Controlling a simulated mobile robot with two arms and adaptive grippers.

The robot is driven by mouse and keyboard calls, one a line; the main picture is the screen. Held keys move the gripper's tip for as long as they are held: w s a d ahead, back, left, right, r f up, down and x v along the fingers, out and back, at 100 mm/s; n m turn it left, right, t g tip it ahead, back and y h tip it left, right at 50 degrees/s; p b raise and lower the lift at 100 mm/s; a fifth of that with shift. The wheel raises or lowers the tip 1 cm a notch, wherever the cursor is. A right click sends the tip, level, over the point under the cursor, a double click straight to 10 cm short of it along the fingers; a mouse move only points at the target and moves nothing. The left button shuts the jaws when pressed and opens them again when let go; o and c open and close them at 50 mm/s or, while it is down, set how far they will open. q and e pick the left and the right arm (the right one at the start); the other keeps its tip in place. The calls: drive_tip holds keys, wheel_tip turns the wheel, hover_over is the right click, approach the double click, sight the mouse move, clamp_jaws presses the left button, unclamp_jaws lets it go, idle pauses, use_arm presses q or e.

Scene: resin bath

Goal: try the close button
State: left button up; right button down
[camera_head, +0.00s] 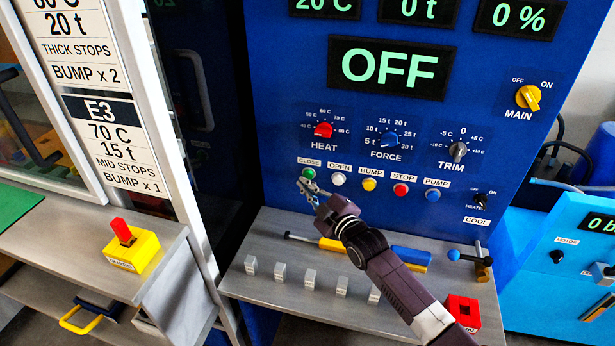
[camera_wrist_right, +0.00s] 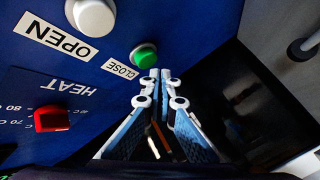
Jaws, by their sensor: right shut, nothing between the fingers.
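The green close button (camera_head: 308,173) is at the left end of a row of buttons on the blue panel, under a CLOSE label. It also shows in the right wrist view (camera_wrist_right: 144,55), just beyond my fingertips. My right gripper (camera_head: 312,190) is shut and empty, with its tips right by the green button. I cannot tell whether the tips touch it. In the right wrist view my gripper (camera_wrist_right: 160,74) points at the panel just beside the button. My left gripper is not in view.
The white OPEN button (camera_head: 338,179) is next to the green one, then yellow BUMP (camera_head: 369,184), red STOP (camera_head: 401,190) and blue PUMP (camera_head: 432,195). The display (camera_head: 390,67) reads OFF. A steel shelf (camera_head: 262,291) below holds grey blocks and tools. The MAIN switch (camera_head: 528,97) is yellow.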

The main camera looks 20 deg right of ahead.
drive_tip(key=shift+w, duration=0.1)
drive_tip(key=shift+w+d, duration=0.25)
drive_tip(key=shift+w, duration=0.05)
drive_tip(key=shift+w+d+b, duration=0.3)
drive_tip(key=shift+w+b, duration=0.1)
drive_tip(key=shift+b, duration=0.05)
idle(0.8)
idle(0.4)
drive_tip(key=shift+s+a+p, duration=0.5)
drive_tip(key=shift+s+p, duration=0.25)
drive_tip(key=shift+s, duration=0.05)
drive_tip(key=s+a+p, duration=0.1)
drive_tip(key=s, duration=0.1)
drive_tip(key=s+a+p, duration=0.2)
